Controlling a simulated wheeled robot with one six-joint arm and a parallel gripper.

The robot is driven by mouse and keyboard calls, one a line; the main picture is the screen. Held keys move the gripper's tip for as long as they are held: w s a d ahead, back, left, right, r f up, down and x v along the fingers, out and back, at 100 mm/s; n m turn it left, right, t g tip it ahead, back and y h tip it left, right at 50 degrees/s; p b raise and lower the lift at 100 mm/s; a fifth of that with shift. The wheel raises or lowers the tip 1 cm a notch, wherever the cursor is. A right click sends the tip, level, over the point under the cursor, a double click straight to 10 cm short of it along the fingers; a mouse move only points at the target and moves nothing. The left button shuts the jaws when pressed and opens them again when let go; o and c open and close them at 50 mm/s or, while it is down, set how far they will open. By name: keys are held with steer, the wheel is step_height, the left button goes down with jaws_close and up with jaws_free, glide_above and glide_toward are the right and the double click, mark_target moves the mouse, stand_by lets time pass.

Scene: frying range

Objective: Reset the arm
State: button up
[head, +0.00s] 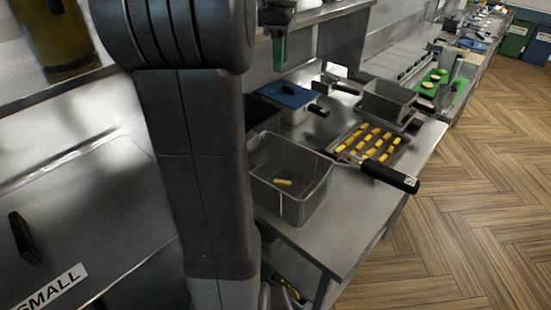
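A dark grey link of my arm stands upright across the left middle of the head view, with a thick joint at its top. What looks like my gripper (279,45) hangs at the top edge, just right of that joint. It shows as a dark body with a narrow green tip pointing down over the counter. Most of it is cut off by the frame, and I cannot tell whether its fingers are open or shut. No held object is clearly visible.
A fryer basket (288,204) with a yellow piece inside stands on the steel counter (345,220). Behind it are a blue-lidded container (287,95), a tray of yellow pieces (371,140), a black handle (390,176) and another basket (388,101). The wooden floor at right is clear.

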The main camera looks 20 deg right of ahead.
step_height(320, 180, down, 10)
steer(key=p, duration=0.4)
steer(key=shift+r, duration=0.2)
stand_by(0.5)
stand_by(0.4)
